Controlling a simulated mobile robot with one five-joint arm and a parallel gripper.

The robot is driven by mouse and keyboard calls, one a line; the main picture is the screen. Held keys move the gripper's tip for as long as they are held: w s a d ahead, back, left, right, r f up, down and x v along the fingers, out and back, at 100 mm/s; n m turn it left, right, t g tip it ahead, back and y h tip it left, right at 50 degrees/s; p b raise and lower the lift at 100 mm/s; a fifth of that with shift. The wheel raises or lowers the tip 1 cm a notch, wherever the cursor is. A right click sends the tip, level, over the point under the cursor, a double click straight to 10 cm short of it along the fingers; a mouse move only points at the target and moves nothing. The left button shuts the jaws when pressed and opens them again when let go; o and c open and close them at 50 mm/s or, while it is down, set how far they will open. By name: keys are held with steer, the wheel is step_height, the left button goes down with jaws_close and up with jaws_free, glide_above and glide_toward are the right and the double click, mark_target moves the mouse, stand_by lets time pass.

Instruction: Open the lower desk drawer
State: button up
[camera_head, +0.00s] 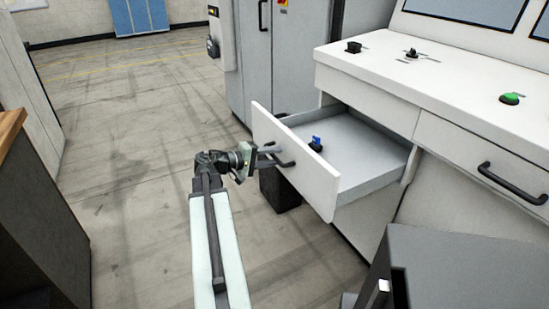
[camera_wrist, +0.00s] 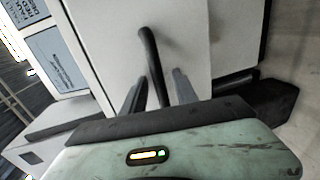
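A white drawer (camera_head: 294,157) stands pulled well out of the desk (camera_head: 370,92), below a white front panel. Its grey inside (camera_head: 355,150) shows, with a small blue and black object (camera_head: 316,144) lying in it. The drawer's black bar handle (camera_head: 286,164) is on its front face. My gripper (camera_head: 270,153) is at this handle. In the wrist view, the fingers (camera_wrist: 159,80) stand on either side of the black handle (camera_wrist: 150,55), with gaps visible between them and the bar. The fingers look open around it.
A closed drawer with a black handle (camera_head: 512,183) is at the right of the desk. A grey cabinet (camera_head: 275,60) stands behind. A dark grey box-like surface (camera_head: 450,270) is at front right. Floor (camera_head: 130,150) to the left is clear.

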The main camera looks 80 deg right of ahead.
steer(key=p+v, duration=0.1)
steer(key=v, duration=0.6)
steer(key=shift+w, duration=0.15)
steer(key=shift+a, duration=0.1)
